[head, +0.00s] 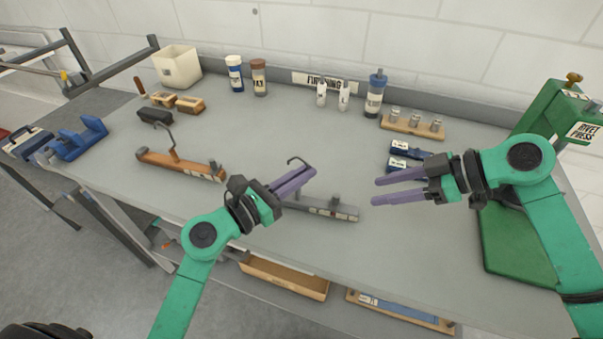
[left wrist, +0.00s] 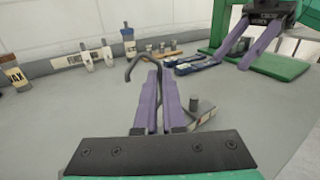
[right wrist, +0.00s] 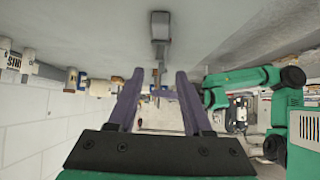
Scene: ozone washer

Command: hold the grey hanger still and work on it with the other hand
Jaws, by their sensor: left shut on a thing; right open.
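The grey hanger (head: 335,210) lies on the bench, with a thin curved hook and a short peg standing up from its bar. My left gripper (head: 305,178) is shut on the hanger near the hook. In the left wrist view the hook (left wrist: 140,60) rises between the purple fingers, which hide part of it; the bar and peg (left wrist: 196,110) show to the right. My right gripper (head: 374,190) is open and empty, to the right of the hanger and apart from it. The right wrist view shows a grey piece, apparently the hanger's end (right wrist: 160,35), beyond the fingers.
An orange-brown hanger (head: 180,164) lies to the left. Dark blue labelled items (head: 405,156) lie behind my right gripper. A green rivet press (head: 520,235) stands at right. Bottles (head: 375,95), brushes (head: 190,105) and a white bin (head: 177,67) line the back. The front strip is clear.

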